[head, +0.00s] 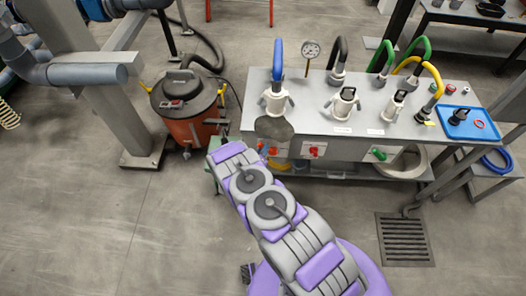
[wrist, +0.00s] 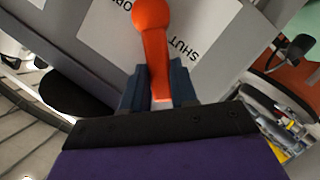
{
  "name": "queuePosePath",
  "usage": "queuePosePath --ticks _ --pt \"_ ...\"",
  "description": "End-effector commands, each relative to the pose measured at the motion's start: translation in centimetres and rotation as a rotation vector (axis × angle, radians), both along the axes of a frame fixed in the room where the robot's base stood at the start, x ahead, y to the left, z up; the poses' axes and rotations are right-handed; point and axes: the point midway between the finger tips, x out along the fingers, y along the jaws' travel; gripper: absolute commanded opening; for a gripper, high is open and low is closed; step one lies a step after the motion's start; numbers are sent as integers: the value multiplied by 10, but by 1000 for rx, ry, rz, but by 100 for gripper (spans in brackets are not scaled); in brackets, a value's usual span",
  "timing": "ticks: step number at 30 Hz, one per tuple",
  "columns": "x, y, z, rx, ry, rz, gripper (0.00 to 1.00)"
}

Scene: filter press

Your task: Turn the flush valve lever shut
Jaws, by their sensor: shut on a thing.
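An orange-red lever (wrist: 154,45) with a rounded end fills the top middle of the wrist view. My gripper (wrist: 158,88) has its two blue-grey fingers closed on either side of the lever's lower part. The lever lies between a label reading SHUT (wrist: 190,45) on its right and a partly cut-off label (wrist: 110,28) on its left, which seems to read OPEN. Most of that valve and my fingertips are hidden or too small to make out there.
The grey bench (head: 355,118) carries several hoses and fittings. A second red handle (head: 314,151) and a green handle (head: 379,154) are on its front. A dark grey lump (head: 274,128) shows at its front edge. An orange vacuum (head: 187,128) stands left.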

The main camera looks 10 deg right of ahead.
Motion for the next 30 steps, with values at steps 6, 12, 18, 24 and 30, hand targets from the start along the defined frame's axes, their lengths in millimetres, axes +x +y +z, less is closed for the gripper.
queuePosePath --ticks 6,12,18,24,30 --pt "-1 2 -3 -1 10 7 0" --pt "-1 2 -3 -1 8 7 40" --pt "-1 1 -1 -1 4 4 53" --pt "-2 1 0 0 2 4 53" --pt "-18 12 7 -1 4 5 53"
